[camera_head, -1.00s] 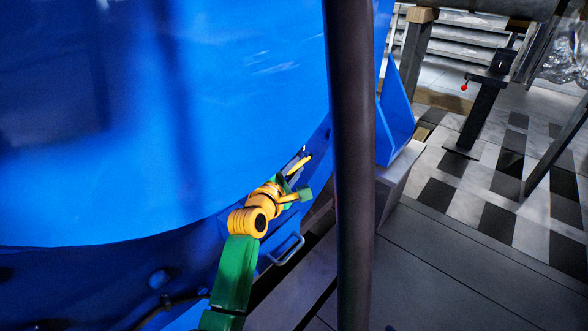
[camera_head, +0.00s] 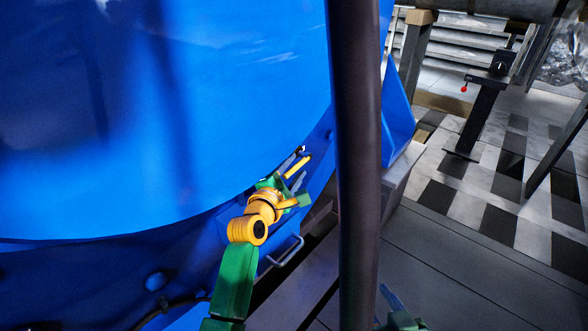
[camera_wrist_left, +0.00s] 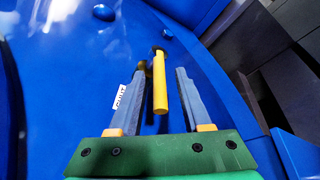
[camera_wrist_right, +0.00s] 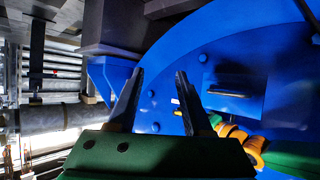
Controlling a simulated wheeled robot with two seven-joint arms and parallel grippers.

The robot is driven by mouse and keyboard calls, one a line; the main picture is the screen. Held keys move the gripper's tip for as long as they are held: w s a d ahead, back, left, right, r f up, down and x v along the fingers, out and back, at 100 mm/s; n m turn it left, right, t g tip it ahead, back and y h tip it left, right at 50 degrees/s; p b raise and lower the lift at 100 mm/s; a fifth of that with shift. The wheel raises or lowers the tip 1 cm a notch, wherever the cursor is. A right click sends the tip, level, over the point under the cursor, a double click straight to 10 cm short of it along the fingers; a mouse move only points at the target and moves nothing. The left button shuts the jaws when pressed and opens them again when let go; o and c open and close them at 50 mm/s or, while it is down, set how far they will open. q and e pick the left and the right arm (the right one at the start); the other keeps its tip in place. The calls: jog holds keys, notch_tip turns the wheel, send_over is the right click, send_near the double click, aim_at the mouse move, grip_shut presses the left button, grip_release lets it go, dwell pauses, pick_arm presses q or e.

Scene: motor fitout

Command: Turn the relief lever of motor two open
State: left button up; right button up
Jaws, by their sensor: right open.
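The yellow relief lever (camera_wrist_left: 160,85) stands out from the blue motor housing in the left wrist view, its dark pivot at the far end. It also shows in the head view (camera_head: 298,166). My left gripper (camera_head: 292,172) is open at the lever. In the left wrist view its fingers (camera_wrist_left: 158,92) stand either side of the lever, with gaps on both sides. A white label reading "SHUT" (camera_wrist_left: 122,98) shows by the left finger. My right gripper (camera_wrist_right: 160,85) is open and empty. One of its fingers shows low in the head view (camera_head: 391,298).
The large blue housing (camera_head: 180,120) fills the left. A dark vertical post (camera_head: 357,170) stands right of the lever. A metal handle (camera_head: 287,251) sits below my left wrist. A stand with a red knob (camera_head: 464,88) is farther back.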

aim_at(291, 172)
pick_arm(q)
jog(key=shift+s+a+r+p, duration=0.2)
jog(key=shift+s+p, duration=0.35)
jog(key=shift+p, duration=0.2)
jog(key=shift+s+a+p, duration=0.2)
jog(key=shift+s+p, duration=0.45)
jog(key=shift+p, duration=0.1)
pick_arm(e)
jog(key=s+d+f+g+h, duration=0.2)
jog(key=s+d+f+g, duration=0.2)
jog(key=s+f+g, duration=0.7)
pick_arm(q)
jog(key=p+v, duration=0.3)
jog(key=shift+s+a+r, duration=0.1)
jog(key=shift+s+a, duration=0.05)
jog(key=shift+s, duration=0.6)
pick_arm(e)
notch_tip(291, 172, down, 7)
jog(key=s+t, duration=0.1)
jog(key=s, duration=0.1)
jog(key=shift+m, duration=0.3)
jog(key=shift+s, duration=0.1)
